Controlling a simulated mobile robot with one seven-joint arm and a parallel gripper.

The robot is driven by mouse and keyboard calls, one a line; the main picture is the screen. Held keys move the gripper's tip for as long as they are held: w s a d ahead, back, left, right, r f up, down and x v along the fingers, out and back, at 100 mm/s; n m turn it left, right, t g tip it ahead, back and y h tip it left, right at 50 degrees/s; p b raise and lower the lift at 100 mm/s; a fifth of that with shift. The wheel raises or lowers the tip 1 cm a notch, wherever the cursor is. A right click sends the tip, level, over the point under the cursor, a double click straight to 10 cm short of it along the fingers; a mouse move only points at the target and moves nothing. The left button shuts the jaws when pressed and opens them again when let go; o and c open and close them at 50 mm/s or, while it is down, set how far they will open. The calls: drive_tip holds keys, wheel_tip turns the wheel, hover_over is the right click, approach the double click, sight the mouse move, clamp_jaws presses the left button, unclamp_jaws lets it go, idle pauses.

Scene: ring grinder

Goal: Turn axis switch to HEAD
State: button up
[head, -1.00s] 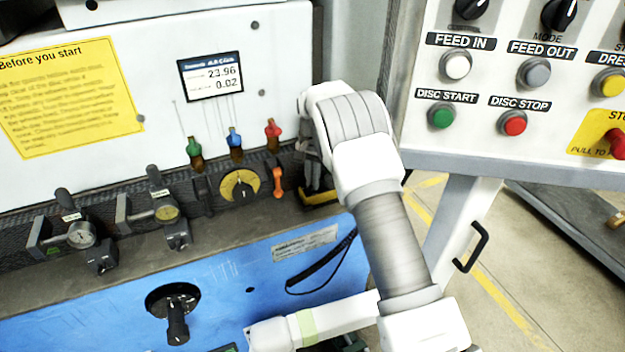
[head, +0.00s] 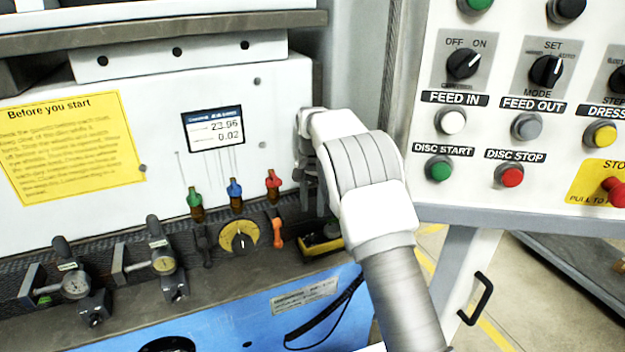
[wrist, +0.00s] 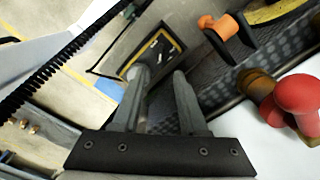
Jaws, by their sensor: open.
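No readable HEAD label shows, so I cannot tell for sure which control is the axis switch. A yellow round dial with a black knob (head: 239,237) sits on the machine's dark front strip, and its yellow edge shows at the top of the wrist view (wrist: 275,10). My gripper is to the right of this dial in the head view, partly hidden by my own wrist. In the wrist view my gripper (wrist: 157,85) is open and empty, its two grey fingers apart and touching no control.
An orange lever (head: 277,232) stands just right of the dial. Green, blue and red (head: 273,184) valve knobs rise above it. A yellow-edged box (head: 320,243) lies below my gripper. Right is a control panel (head: 470,205) with OFF/ON (head: 463,63) and SET/AUTO (head: 546,70) switches.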

wheel_tip(320, 180, up, 9)
drive_tip(key=shift+f+p, duration=0.15)
drive_tip(key=shift+p, duration=0.15)
drive_tip(key=shift+s, duration=0.1)
